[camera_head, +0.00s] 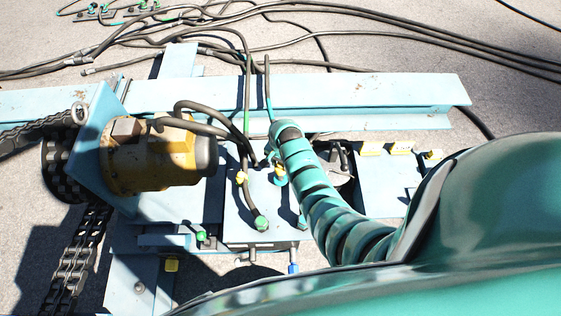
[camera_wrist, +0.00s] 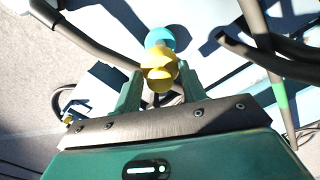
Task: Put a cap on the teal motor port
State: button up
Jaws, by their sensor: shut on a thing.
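My gripper (camera_wrist: 160,78) is shut on a yellow cap (camera_wrist: 161,76), which sits between its two green fingers in the wrist view. A round teal port (camera_wrist: 160,38) shows just beyond the cap and in line with it. The cap overlaps the port's near edge in the picture; I cannot tell whether they touch. In the head view the teal port (camera_head: 280,180) stands on the light blue plate, with the yellow cap (camera_head: 280,170) right by it. My gripper there is small and partly hidden by my own arm.
A yellow motor (camera_head: 150,160) with dark hoses (camera_head: 205,110) stands left of the port. A hose with a green end (camera_head: 261,223) lies close by. A blue beam (camera_head: 300,92) runs behind. Yellow blocks (camera_head: 402,147) sit at right. A chain (camera_head: 75,255) hangs at left.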

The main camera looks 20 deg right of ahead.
aim_at(280, 169)
jog(key=shift+f+b, duration=1.7)
jog(key=shift+f, duration=1.4)
jog(key=shift+a+f, duration=0.1)
jog(key=shift+f, duration=0.15)
jog(key=o, duration=1.4)
jog(key=shift+c, duration=0.2)
jog(key=shift+r, duration=0.15)
notch_tip(280, 169, up, 2)
jog(key=shift+b, duration=0.35)
notch_tip(280, 169, up, 9)
jog(key=shift+r+b, duration=0.1)
jog(key=shift+b, duration=0.85)
notch_tip(280, 169, up, 4)
jog(key=p, duration=0.4)
jog(key=shift+r, duration=0.2)
jog(key=shift+r+p, duration=0.75)
jog(key=shift+p, duration=0.15)
